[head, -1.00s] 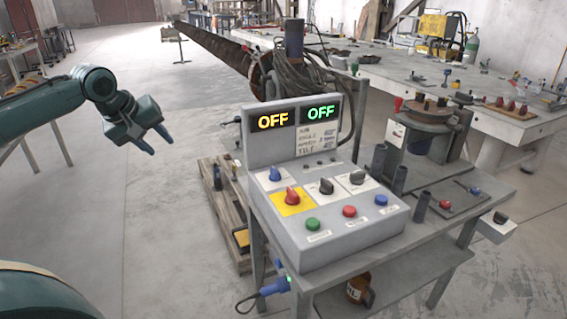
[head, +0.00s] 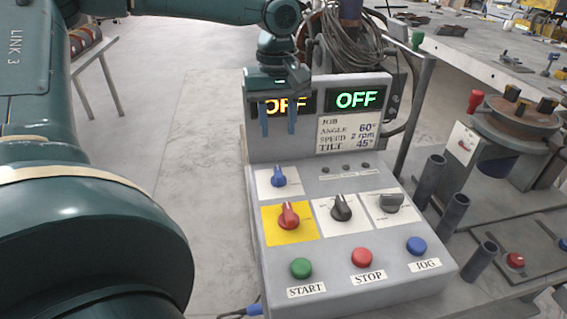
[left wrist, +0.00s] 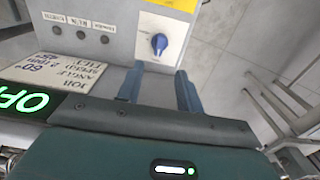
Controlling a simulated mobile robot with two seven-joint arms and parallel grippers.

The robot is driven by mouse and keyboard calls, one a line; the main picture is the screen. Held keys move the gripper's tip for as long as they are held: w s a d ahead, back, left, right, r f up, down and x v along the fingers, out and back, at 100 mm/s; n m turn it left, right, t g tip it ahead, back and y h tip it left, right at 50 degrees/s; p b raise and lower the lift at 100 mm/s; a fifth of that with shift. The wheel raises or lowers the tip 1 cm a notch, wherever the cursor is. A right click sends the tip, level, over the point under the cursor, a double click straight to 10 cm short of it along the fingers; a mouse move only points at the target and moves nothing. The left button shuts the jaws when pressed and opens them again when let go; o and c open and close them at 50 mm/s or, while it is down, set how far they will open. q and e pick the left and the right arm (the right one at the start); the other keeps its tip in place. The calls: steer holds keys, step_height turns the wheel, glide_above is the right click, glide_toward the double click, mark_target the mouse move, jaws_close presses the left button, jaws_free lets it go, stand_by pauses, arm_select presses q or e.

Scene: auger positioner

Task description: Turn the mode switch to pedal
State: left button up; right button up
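My left gripper (head: 278,128) is open and empty, fingers pointing down, in front of the left display and above the blue knob. In the left wrist view the blue knob (left wrist: 159,43) lies beyond the gap between the open fingers (left wrist: 159,92). My right gripper is out of view.
The box has START (head: 301,268), STOP (head: 362,257) and JOG (head: 416,245) buttons along its front. Both displays read OFF, the left partly covered by my gripper. Upright dark tubes (head: 430,182) stand right of the box. Cables (head: 345,45) hang behind it.

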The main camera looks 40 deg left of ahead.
mark_target(278, 171)
arm_select(q)
step_height(278, 171, down, 11)
steer(key=shift+r+b, duration=0.1)
steer(key=shift+b, duration=0.35)
steer(key=shift+c, duration=0.5)
jaws_close()
